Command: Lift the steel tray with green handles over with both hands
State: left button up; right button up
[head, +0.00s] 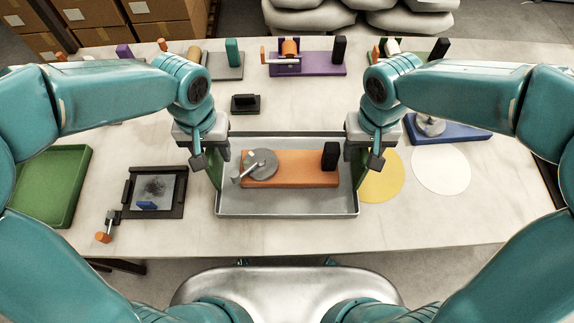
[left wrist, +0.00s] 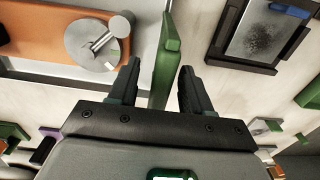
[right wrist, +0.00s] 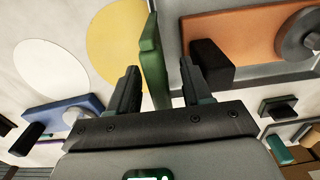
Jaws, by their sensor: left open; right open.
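The steel tray (head: 290,207) lies on the table in the middle of the head view. An orange board (head: 305,174) with a grey disc (head: 262,164) and a black block (head: 330,156) sits in it. My left gripper (head: 207,165) is at the tray's left end, open, with the green handle (left wrist: 168,58) between its fingers in the left wrist view. My right gripper (head: 367,163) is at the right end, open, with the other green handle (right wrist: 152,62) between its fingers in the right wrist view. Neither gripper is closed on a handle. The gripper bodies partly hide the handles in the head view.
A black-framed plate (head: 155,192) and a green tray (head: 48,190) lie to the left. A yellow disc (head: 383,180), a white disc (head: 441,169) and a blue board (head: 455,135) lie to the right. A small black block (head: 245,103) stands behind the tray.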

pick_arm(q)
jog(key=shift+w, duration=0.15)
grip_shut()
pick_arm(e)
jog(key=shift+w, duration=0.15)
grip_shut()
